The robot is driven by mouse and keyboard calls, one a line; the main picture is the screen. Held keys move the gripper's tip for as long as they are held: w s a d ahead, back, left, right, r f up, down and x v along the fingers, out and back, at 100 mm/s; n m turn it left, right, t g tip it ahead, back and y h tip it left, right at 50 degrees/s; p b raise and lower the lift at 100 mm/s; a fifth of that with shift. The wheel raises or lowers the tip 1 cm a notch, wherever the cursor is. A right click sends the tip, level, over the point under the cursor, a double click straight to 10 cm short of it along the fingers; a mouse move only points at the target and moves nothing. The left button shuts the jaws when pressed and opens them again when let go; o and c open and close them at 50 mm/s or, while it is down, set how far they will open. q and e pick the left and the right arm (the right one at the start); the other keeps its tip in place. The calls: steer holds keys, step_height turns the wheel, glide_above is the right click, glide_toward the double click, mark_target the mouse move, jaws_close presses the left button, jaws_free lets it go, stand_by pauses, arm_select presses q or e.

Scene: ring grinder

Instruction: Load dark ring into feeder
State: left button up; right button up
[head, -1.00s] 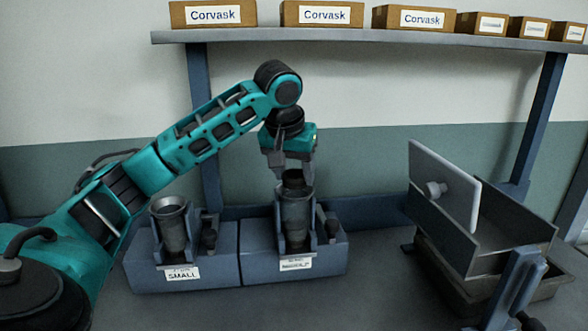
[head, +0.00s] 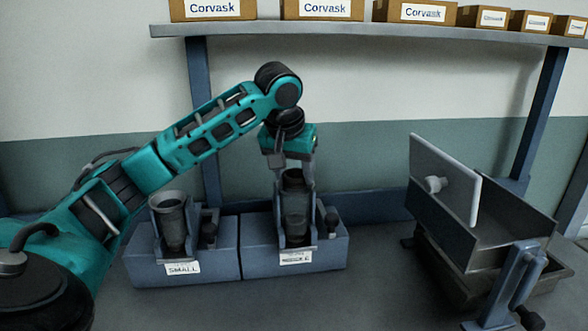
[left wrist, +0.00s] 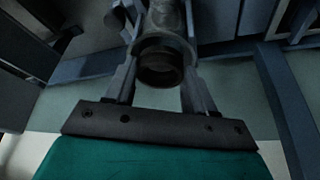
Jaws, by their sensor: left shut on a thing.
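The dark ring (head: 293,180) is between the fingers of my left gripper (head: 294,172), at the mouth of the right feeder's upright grey tube (head: 295,222). The left wrist view shows the dark ring (left wrist: 160,68) between the two fingers of the left gripper (left wrist: 160,75), lined up with the tube. The gripper is shut on the ring. How far the ring sits inside the tube is hard to tell. The right feeder's block (head: 325,255) has a label too blurred to read. My right gripper is not in view.
A second feeder (head: 150,265) labelled SMALL stands close on the left, with a flared cup (head: 168,200). On the right is a metal tray (head: 505,245) with an upright pale plate (head: 445,180). A shelf (head: 350,36) with several Corvask boxes (head: 320,9) runs above.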

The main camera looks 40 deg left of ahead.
arm_select(q)
steer(key=o, duration=1.2)
steer(key=v, duration=1.3)
